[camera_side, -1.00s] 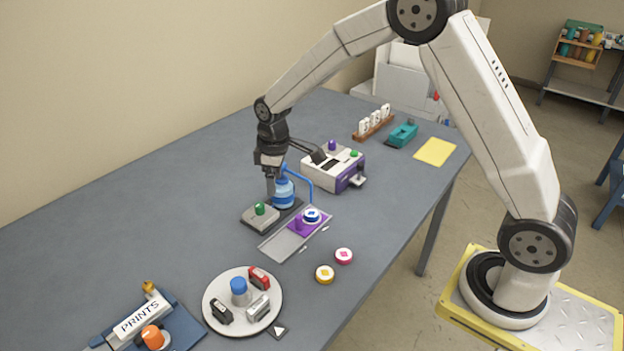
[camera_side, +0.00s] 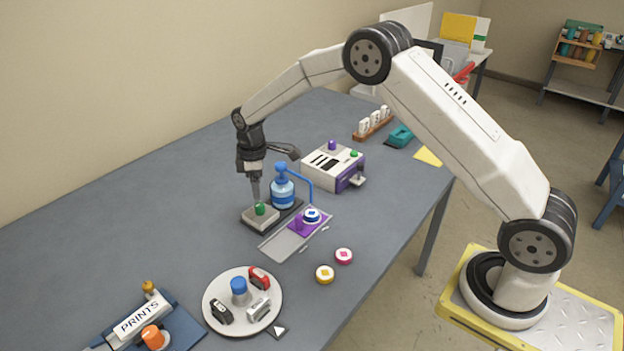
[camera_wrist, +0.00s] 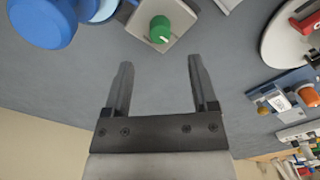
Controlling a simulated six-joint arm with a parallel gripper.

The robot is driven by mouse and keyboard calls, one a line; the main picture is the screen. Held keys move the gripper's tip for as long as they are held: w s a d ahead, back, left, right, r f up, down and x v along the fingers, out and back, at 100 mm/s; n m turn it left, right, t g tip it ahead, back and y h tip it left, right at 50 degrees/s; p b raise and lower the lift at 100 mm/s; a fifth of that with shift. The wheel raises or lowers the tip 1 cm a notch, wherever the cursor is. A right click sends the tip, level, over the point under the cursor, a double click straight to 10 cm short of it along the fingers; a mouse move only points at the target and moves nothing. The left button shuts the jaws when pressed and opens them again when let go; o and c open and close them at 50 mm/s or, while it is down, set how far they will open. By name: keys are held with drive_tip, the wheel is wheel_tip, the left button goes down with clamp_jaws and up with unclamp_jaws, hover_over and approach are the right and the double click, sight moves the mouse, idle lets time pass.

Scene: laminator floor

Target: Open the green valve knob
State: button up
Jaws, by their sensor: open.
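The green valve knob (camera_side: 260,208) sits on a light grey block (camera_side: 260,221) at the left end of a dark base. In the wrist view the knob (camera_wrist: 160,29) is round with a pale mark on its top, just beyond the fingertips and roughly centred between them. My gripper (camera_wrist: 158,66) is open and empty. In the side view my gripper (camera_side: 256,196) points down close to the knob, just above and behind it. A blue bottle (camera_side: 283,190) with a bent blue pipe stands on the same base, right beside the knob block.
A grey track (camera_side: 281,245) with a purple holder lies right of the base. Behind it is a white and purple box (camera_side: 334,168). A round white tray (camera_side: 213,291) with small items stands in front. The table left of the knob is clear.

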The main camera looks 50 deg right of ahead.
sight(259, 204)
drive_tip(key=shift+f, duration=3.35)
clamp_jaws()
